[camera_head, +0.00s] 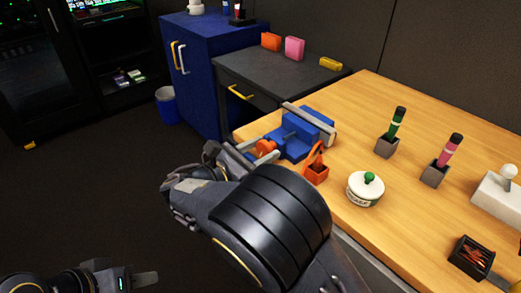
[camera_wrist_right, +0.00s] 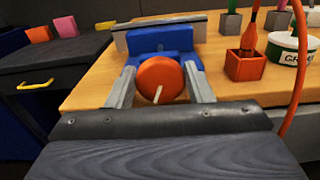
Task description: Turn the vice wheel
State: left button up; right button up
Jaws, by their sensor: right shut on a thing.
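The blue vice (camera_head: 298,136) stands at the near left edge of the wooden table, with a long grey jaw bar across its back. Its round orange wheel (camera_head: 266,146) faces out past the edge. In the right wrist view, the wheel (camera_wrist_right: 160,80) bears a short white mark low on its face. My right gripper (camera_wrist_right: 158,86) is shut on the wheel, one grey finger on each side. In the head view, my right gripper (camera_head: 254,151) is partly hidden by its own arm. My left gripper (camera_head: 122,277) is low at the left, empty; its opening is unclear.
Right of the vice stand a red holder (camera_head: 316,176) with an orange-handled tool, a white grease tin (camera_head: 362,195) and two pen holders (camera_head: 387,147). A dark drawer cabinet (camera_head: 275,78) stands behind.

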jog(key=m, duration=0.3)
jog(key=shift+s+d+f+m, duration=0.1)
jog(key=shift+s+m, duration=0.05)
jog(key=shift+m, duration=1.65)
jog(key=o, duration=1)
jog(key=p+v, duration=0.1)
jog(key=v, duration=0.7)
